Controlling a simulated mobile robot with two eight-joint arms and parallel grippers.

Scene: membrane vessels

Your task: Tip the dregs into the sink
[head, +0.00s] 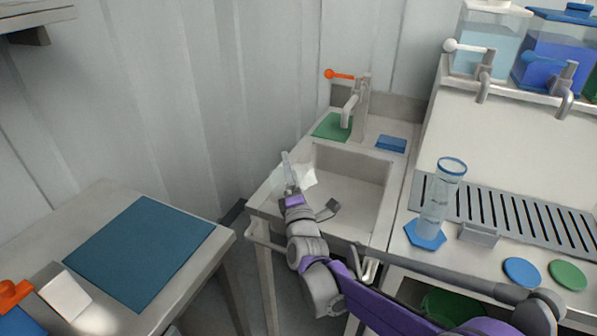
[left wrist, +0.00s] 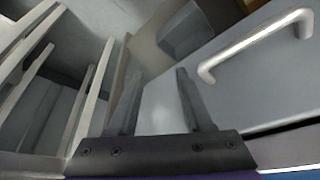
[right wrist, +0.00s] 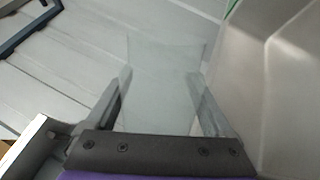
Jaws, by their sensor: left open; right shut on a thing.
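The sink (head: 355,195) is a pale square basin in the middle of the head view, and it appears empty. My right gripper (head: 308,188) is above the sink's left rim, shut on a clear see-through vessel (head: 304,177). In the right wrist view the vessel (right wrist: 165,75) stands between the two fingers. I cannot make out any liquid in it. My left gripper (left wrist: 160,90) is open and empty in the left wrist view, facing a grey panel with a bar handle (left wrist: 255,45). The left gripper is not in the head view.
A tap (head: 351,105) with an orange lever stands behind the basin, between a green pad (head: 331,127) and a blue sponge (head: 391,144). A tall clear cylinder (head: 441,195) stands on a blue hexagonal base to the right. A side table (head: 190,205) with a teal mat is at left.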

